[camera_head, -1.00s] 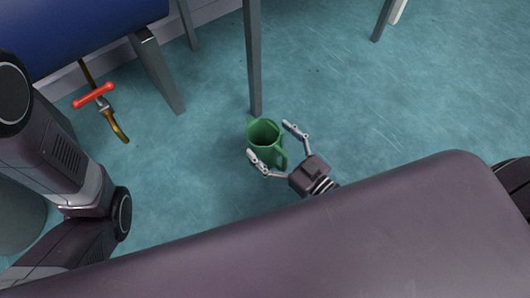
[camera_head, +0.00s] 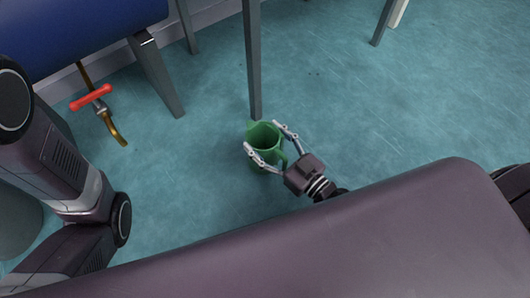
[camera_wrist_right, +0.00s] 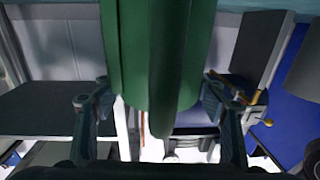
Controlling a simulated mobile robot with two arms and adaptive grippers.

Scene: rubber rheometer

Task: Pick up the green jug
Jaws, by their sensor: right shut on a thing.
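The green jug (camera_head: 264,137) stands or hangs low near the floor in the middle of the head view, its open top facing up. My right gripper (camera_head: 267,139) has a finger on each side of it and is shut on it, with the jug's handle towards the palm. In the right wrist view the jug (camera_wrist_right: 155,55) fills the upper middle between the fingers. Whether its base touches the floor cannot be told. My left gripper is out of view; only my left arm shows at the left.
A grey table leg (camera_head: 252,60) stands just behind the jug. A blue surface (camera_head: 75,25) on grey legs is at the upper left. A brass pipe with a red handle (camera_head: 91,97) is below it. The teal floor (camera_head: 400,110) is open to the right.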

